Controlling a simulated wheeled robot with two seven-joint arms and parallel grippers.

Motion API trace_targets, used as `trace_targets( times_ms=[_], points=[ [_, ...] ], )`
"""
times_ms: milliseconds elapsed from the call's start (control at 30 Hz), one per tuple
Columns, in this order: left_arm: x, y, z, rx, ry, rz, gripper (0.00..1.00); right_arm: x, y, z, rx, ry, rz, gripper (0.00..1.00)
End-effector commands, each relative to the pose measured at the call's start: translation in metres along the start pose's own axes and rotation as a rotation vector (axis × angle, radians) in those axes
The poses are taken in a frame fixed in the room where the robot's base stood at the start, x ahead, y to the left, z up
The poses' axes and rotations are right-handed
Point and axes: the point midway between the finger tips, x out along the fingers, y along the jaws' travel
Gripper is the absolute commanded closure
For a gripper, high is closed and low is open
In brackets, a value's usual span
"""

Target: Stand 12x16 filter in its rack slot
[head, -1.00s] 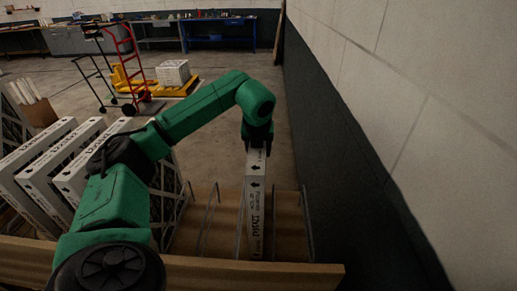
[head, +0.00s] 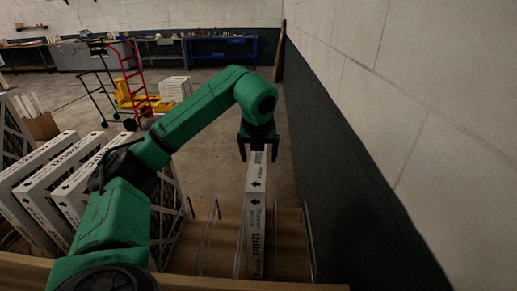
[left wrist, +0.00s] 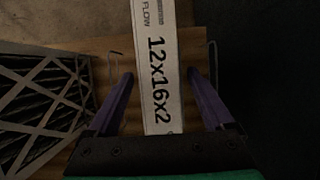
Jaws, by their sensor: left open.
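The 12x16 filter (head: 255,215) is a narrow white boxed panel with black print and arrows. It stands upright on edge in the wooden rack (head: 288,240), between thin metal dividers. Its "12x16x2" label shows in the left wrist view (left wrist: 160,80). My left gripper (head: 258,158) is open, with a finger on either side of the filter's upper far end. In the left wrist view the fingers (left wrist: 160,95) stand apart from the filter, with gaps on both sides. My right gripper is not in view.
Several white boxed filters (head: 48,185) lean in the rack at left. Empty slots with wire dividers (head: 205,235) lie beside the standing filter. A wall (head: 360,150) rises close on the right. A red hand truck (head: 130,80) stands far back on open floor.

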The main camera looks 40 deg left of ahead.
Motion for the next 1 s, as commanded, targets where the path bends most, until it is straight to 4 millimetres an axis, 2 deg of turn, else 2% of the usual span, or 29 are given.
trace_targets(
  times_ms=[33, 167, 300, 1000],
  points=[
    [-0.014, -0.001, 0.0, 0.001, -0.005, -0.006, 0.14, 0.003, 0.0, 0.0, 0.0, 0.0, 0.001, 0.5],
    [-0.048, -0.001, 0.001, 0.001, -0.004, -0.003, 0.14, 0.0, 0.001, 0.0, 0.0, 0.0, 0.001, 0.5],
    [-0.064, 0.0, 0.001, 0.0, -0.002, 0.0, 0.14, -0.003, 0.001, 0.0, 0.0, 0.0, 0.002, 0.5],
    [-0.065, 0.0, 0.0, 0.0, 0.0, 0.001, 0.14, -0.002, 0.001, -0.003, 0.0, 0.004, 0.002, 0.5]
  ],
)
